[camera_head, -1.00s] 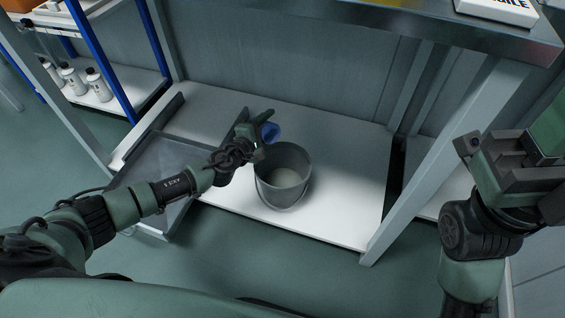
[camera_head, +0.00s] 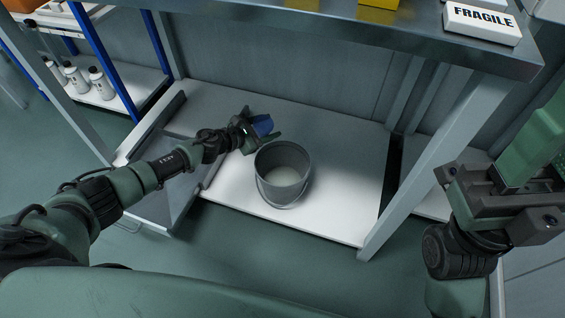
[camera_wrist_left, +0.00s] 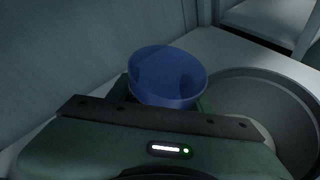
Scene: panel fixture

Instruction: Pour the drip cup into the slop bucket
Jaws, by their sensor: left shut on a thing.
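The blue drip cup (camera_head: 263,125) is held in my left gripper (camera_head: 256,130), which is shut on it. The cup is tilted in the head view, near the upper left of the bucket's rim. In the left wrist view the blue cup (camera_wrist_left: 168,77) stands in front of the gripper, with the bucket (camera_wrist_left: 268,112) just to its right.
The white shelf (camera_head: 340,160) is clear right of the bucket. A steel bench top (camera_head: 400,40) overhangs it, with a FRAGILE box (camera_head: 482,22) on top. A bench leg (camera_head: 430,160) stands to the right. A grey tray (camera_head: 160,190) lies left. White bottles (camera_head: 75,80) stand on a rack.

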